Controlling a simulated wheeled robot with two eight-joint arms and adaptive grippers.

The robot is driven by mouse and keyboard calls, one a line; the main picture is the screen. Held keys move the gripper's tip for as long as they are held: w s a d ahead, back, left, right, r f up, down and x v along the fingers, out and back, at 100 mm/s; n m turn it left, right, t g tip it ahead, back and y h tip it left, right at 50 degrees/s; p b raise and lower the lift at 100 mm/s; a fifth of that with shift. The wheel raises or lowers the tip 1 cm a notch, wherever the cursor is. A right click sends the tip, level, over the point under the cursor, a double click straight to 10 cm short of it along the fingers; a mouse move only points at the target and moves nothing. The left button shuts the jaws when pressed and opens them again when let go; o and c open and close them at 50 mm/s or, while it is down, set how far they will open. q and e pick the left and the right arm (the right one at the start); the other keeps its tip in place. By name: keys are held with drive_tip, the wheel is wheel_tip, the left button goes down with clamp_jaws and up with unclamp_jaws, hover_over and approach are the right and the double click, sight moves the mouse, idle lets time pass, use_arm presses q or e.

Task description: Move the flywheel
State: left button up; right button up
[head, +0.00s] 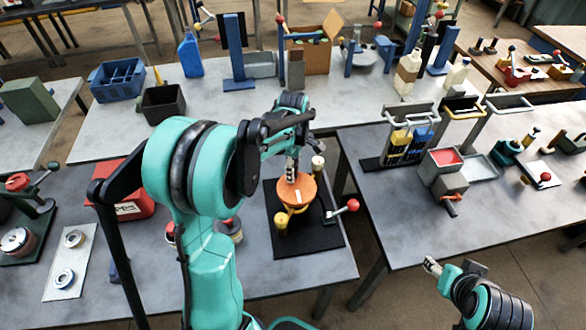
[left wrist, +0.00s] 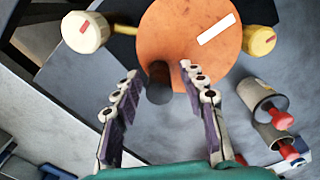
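The flywheel (head: 297,192) is an orange disc with a white mark, mounted over a black mat on the near table. In the left wrist view the flywheel (left wrist: 185,30) fills the top middle, with a dark cylindrical handle (left wrist: 159,88) at its near edge. My left gripper (head: 291,172) is over the flywheel's far side. In the left wrist view the left gripper (left wrist: 160,76) has its fingers spread, with the dark handle showing between them; contact cannot be told. My right gripper (head: 432,267) is at lower right, away from the flywheel; its finger opening is unclear.
A cream knob (head: 318,162), a yellow knob (head: 281,222) and a red-ball lever (head: 350,206) stand close around the flywheel. A red container (head: 136,203) is to the left. The right table (head: 400,225) has bare room at its near left.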

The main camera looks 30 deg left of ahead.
use_arm(q)
wheel_tip(320, 180, up, 12)
idle(0.6)
